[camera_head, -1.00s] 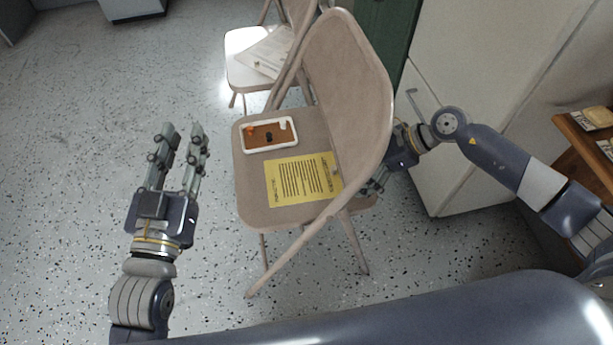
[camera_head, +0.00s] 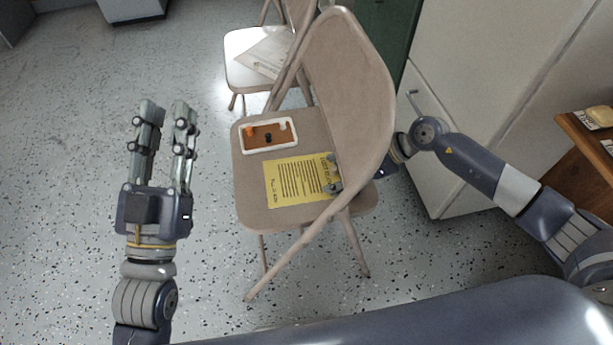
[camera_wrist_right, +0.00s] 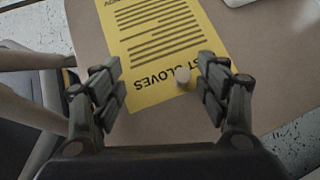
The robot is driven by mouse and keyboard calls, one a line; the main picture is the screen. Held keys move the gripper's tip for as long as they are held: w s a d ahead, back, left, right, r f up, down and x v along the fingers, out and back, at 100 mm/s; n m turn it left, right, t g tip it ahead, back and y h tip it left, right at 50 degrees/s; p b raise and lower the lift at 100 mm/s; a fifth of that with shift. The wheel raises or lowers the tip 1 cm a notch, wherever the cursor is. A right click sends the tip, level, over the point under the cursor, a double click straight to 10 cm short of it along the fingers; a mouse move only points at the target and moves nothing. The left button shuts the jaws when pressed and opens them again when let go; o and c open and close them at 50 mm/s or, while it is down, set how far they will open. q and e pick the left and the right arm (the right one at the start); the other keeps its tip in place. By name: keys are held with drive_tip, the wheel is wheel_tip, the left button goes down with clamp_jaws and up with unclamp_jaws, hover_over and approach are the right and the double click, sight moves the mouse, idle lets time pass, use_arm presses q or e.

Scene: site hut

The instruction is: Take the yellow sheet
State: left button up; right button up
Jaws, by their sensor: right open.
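The yellow sheet (camera_head: 290,185), printed with dark lines, lies flat on the seat of the front folding chair (camera_head: 250,203). In the right wrist view the sheet (camera_wrist_right: 150,97) reaches in between my fingers with its "GLOVES" heading nearest. In the head view my right gripper (camera_head: 334,174) is at the sheet's right end, mostly hidden behind the chair back. My left gripper (camera_head: 166,112) is open and empty, left of the chair.
A white-rimmed brown tray (camera_head: 260,149) with small orange, black and white items stands on the seat behind the sheet. The tall chair back (camera_head: 350,90) rises on the right. A second chair (camera_head: 238,72) with papers stands behind. The floor at left is clear.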

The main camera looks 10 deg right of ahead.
drive_tip(key=shift+s+f, duration=0.15)
drive_tip(key=shift+f, duration=0.05)
clamp_jaws()
idle(0.6)
